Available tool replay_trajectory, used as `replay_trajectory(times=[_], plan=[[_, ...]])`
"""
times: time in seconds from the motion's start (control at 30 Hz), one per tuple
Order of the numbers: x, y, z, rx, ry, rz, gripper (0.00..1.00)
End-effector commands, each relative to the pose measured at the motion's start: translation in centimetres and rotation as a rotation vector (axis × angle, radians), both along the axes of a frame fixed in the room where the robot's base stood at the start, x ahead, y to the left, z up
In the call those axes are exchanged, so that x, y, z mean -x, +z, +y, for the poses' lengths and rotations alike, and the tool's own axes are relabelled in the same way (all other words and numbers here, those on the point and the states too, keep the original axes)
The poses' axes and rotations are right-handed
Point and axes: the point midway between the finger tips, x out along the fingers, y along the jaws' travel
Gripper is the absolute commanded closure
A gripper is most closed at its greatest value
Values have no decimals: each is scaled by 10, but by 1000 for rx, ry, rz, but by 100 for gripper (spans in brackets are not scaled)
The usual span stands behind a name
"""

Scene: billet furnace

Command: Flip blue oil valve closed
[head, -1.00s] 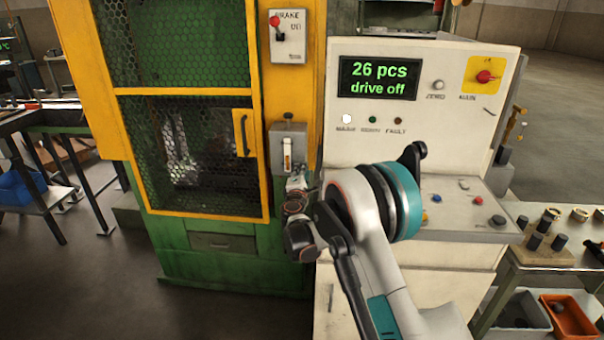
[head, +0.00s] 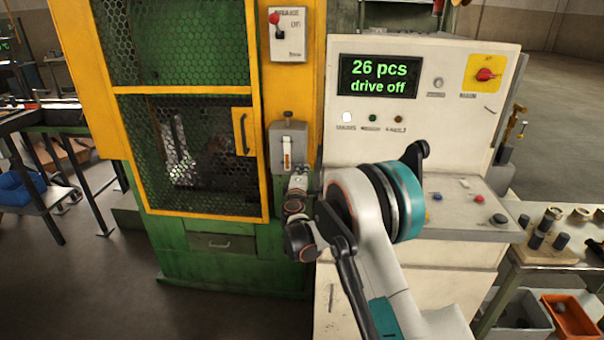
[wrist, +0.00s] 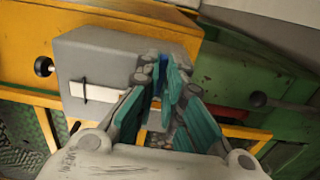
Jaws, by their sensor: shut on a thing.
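My gripper (wrist: 162,75) is at the front of a grey oil box (wrist: 120,55) in the wrist view, its teal-padded fingers closed together. A small blue piece, seemingly the oil valve's handle (wrist: 155,119), shows between the fingers; most of it is hidden. In the head view, the grey oil box (head: 288,134) is on the yellow machine post with a pale sight glass on its front. My gripper (head: 297,184) is just below the sight glass there. The blue valve is hidden in that view, so its angle cannot be told.
The yellow mesh guard (head: 205,212) is at left. A brake box (head: 289,42) with a red-knobbed lever is above the oil box.

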Motion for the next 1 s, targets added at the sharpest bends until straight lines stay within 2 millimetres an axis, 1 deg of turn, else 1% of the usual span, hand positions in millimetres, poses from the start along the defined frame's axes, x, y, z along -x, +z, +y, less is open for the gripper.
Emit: replay_trajectory(times=[0.03, 0.07, 0.1, 0.13, 0.43, 0.57, 0.67, 1.0], plan=[[0, -1, 0, -2, 0, 1, 100], [0, -1, 0, -2, 0, 1, 85], [0, -1, 0, -2, 0, 1, 76], [0, -1, 0, -2, 0, 1, 72], [0, -1, 0, 0, 0, 0, 72], [6, 0, 1, 0, 1, 0, 72], [19, 0, 1, 0, 1, 0, 72], [87, -1, 4, 0, 1, 1, 72]])
